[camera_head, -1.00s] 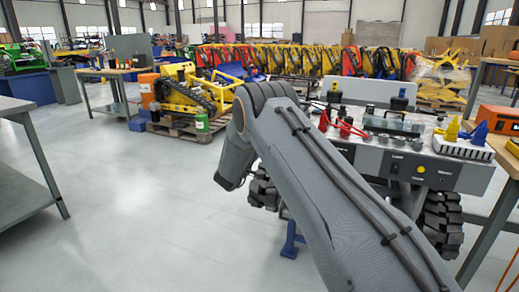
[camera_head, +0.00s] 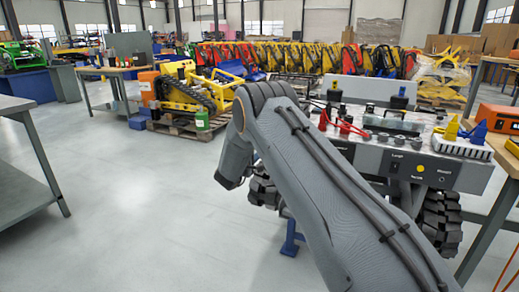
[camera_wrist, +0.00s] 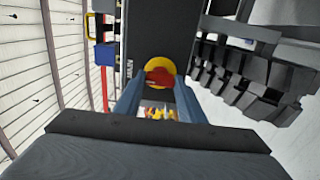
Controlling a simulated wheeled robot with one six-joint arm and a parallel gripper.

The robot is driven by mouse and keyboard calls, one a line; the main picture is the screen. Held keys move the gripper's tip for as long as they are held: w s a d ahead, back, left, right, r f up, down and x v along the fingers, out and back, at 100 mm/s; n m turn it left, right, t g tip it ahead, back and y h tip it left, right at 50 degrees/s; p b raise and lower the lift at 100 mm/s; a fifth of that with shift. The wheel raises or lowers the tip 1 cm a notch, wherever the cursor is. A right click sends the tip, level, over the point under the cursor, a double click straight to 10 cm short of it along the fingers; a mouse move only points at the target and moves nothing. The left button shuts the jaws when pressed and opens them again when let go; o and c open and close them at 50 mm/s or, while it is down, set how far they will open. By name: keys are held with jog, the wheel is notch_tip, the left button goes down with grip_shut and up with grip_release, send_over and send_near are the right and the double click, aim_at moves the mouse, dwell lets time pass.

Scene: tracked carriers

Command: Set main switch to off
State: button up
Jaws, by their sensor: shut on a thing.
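The main switch (camera_wrist: 160,76) shows in the wrist view as a red knob on a yellow round plate, set on a dark panel. My gripper (camera_wrist: 158,92) points straight at it, with one blue-grey finger on each side of the red knob. The fingers are shut on the knob, though the exact contact at the tips is small in the picture. In the head view my arm hides the gripper and the switch.
The grey carrier (camera_head: 395,165) stands on tracks at right, with red clamps and several parts on top. In the wrist view a dark track (camera_wrist: 250,80) runs at right and a slatted light surface (camera_wrist: 25,80) lies at left. Open floor (camera_head: 150,215) lies at left.

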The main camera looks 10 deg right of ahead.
jog(key=o, duration=1)
jog(key=shift+o, duration=0.2)
jog(key=v, duration=0.7)
jog(key=shift+s+a+p, duration=0.25)
jog(key=shift+s+p, duration=0.05)
jog(key=shift+p, duration=0.05)
